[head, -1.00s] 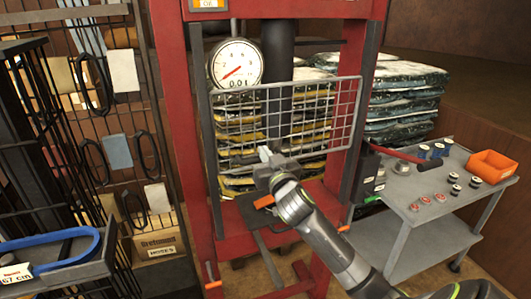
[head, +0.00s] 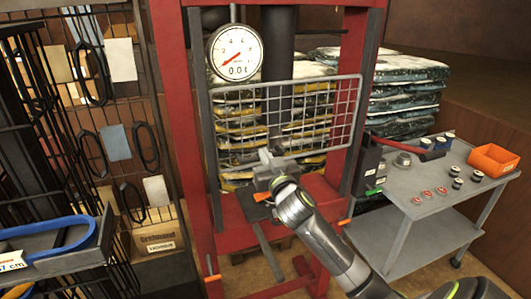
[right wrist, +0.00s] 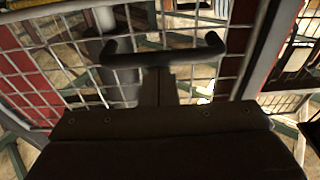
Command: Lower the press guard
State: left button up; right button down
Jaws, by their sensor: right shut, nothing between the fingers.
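The press guard (head: 340,110) is a grey wire-mesh panel across the front of the red press frame (head: 183,150). In the right wrist view, the shut fingers (right wrist: 167,85) reach a dark handle bar (right wrist: 160,50) with bent ends, in front of the mesh. I cannot tell whether they touch it. My left gripper is not in view.
A grey cart (head: 405,185) with an orange bin (head: 493,160) and small parts stands right of the press. Stacked bags (head: 405,95) stand behind. Wire racks (head: 95,130) and a blue-edged tray (head: 50,232) are at the left.

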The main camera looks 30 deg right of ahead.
notch_tip(320, 180, down, 18)
jog(key=b, duration=1.4)
jog(key=shift+f, duration=0.15)
